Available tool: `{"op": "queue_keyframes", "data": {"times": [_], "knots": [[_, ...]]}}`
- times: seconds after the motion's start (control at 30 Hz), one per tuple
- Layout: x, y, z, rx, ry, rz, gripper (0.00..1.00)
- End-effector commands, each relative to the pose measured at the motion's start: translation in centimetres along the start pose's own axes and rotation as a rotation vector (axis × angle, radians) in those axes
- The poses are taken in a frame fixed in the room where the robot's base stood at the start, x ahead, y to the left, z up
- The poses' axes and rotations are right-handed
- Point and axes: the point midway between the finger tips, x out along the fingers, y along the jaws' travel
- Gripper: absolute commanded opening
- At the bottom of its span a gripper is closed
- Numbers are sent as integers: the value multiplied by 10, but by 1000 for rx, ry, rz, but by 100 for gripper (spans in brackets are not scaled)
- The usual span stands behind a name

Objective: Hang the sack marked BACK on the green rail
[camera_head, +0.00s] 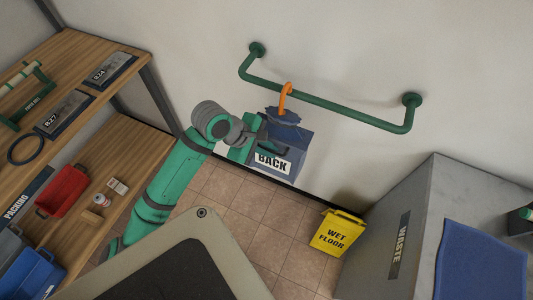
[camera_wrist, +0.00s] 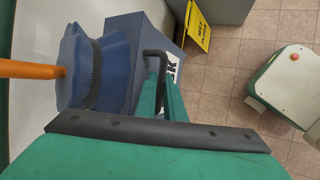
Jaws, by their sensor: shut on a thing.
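The blue sack marked BACK (camera_head: 283,150) hangs upright in front of the wall, with a gathered top and an orange hook (camera_head: 286,90) above it. My gripper (camera_head: 262,143) is at the sack's left side in the head view, shut on its dark handle (camera_wrist: 155,53). The green rail (camera_head: 330,104) is fixed to the wall by two end mounts. The hook's curved top overlaps the rail in the head view; I cannot tell whether it is over the bar or in front of it. The sack (camera_wrist: 92,68) and hook shank (camera_wrist: 30,69) also show in the wrist view.
A yellow WET FLOOR sign (camera_head: 338,233) stands on the tiles below right. A grey WASTE bin (camera_head: 400,225) with a blue cloth (camera_head: 480,262) is at the right. Wooden shelves (camera_head: 85,150) with trays and small items fill the left. The wall around the rail is clear.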

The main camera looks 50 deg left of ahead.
Motion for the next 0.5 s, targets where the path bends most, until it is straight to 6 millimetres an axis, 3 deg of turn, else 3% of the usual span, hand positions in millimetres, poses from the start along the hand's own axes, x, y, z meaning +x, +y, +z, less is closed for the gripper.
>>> {"op": "queue_keyframes", "data": {"times": [0.5], "knots": [[13, 32, -6, 0, 0, 1, 0]]}}
